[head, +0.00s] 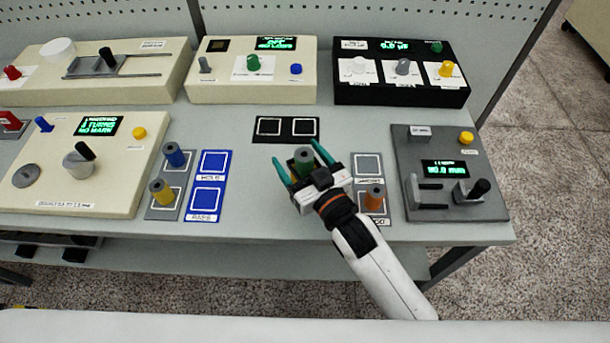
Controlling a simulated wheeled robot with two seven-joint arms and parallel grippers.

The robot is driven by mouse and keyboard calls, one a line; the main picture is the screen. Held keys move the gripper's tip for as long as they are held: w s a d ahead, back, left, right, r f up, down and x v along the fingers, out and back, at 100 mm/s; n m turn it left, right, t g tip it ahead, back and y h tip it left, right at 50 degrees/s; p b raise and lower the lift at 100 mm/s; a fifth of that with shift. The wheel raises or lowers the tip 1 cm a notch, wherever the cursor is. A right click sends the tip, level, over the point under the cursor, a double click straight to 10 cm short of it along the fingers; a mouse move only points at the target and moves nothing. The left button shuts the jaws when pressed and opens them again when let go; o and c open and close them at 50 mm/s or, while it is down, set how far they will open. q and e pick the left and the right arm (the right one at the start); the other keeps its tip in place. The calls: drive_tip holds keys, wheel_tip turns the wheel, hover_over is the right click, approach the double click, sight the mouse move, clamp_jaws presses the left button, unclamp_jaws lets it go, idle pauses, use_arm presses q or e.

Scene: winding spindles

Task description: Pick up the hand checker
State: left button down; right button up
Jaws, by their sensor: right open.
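I cannot tell for certain which thing is the hand checker; no label that I can read names it. My right gripper (296,151) is open above the middle of the bench, its two teal fingers spread. A dark green spool (303,160) shows between the fingers, and I cannot tell whether they touch it. The gripper body hides what lies under it. A grey device (405,160) with a small green display, a yellow button and a black-handled lever stands right of the gripper. My left gripper is not in view.
An orange-brown spool (374,198) stands near my right arm on a grey pad. A blue spool (174,156) and a yellow spool (162,191) stand left, beside blue pads (206,199). Cream consoles (110,190) and a black console (400,92) surround them. The bench front (300,231) is bare.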

drive_tip(key=shift+c, duration=0.3)
drive_tip(key=c, duration=1.2)
wheel_tip(320, 180, up, 10)
drive_tip(key=shift+r, duration=0.1)
drive_tip(key=shift+f+b, duration=2.7)
drive_tip(key=shift+f, duration=1.8)
drive_tip(key=shift+f+b, duration=0.3)
drive_tip(key=shift+f, duration=0.3)
drive_tip(key=shift+s+f, duration=0.1)
drive_tip(key=shift+f, duration=0.15)
